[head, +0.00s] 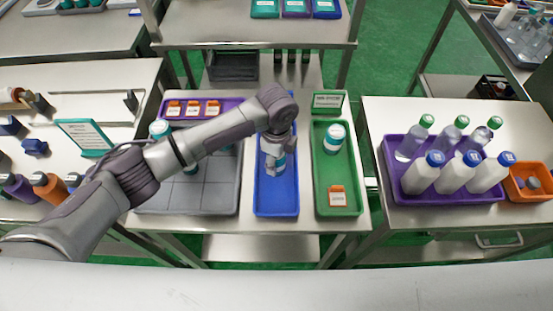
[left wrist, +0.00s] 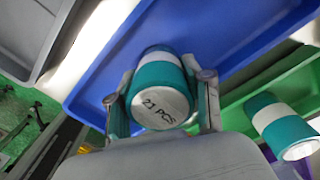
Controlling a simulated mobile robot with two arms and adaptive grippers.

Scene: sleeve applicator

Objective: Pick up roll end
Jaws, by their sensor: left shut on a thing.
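My left gripper (head: 273,160) is over the blue tray (head: 276,207), pointing down. In the left wrist view it is shut on a teal and white roll (left wrist: 160,76), one finger on each side. The roll's white end faces that camera and reads "21 PCS". In the head view the gripper partly hides this roll; I cannot tell whether it touches the tray floor. A similar roll (head: 335,137) stands in the green tray (head: 336,170); it also shows in the left wrist view (left wrist: 284,127). Another roll (head: 159,128) stands at the grey tray (head: 188,202), partly behind my arm. My right gripper is not in view.
An orange and white card (head: 338,196) lies in the green tray. A purple tray (head: 420,192) with several bottles stands on the right table, beside an orange bin (head: 528,184). A purple strip with orange-topped cards (head: 193,108) lies behind the grey tray.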

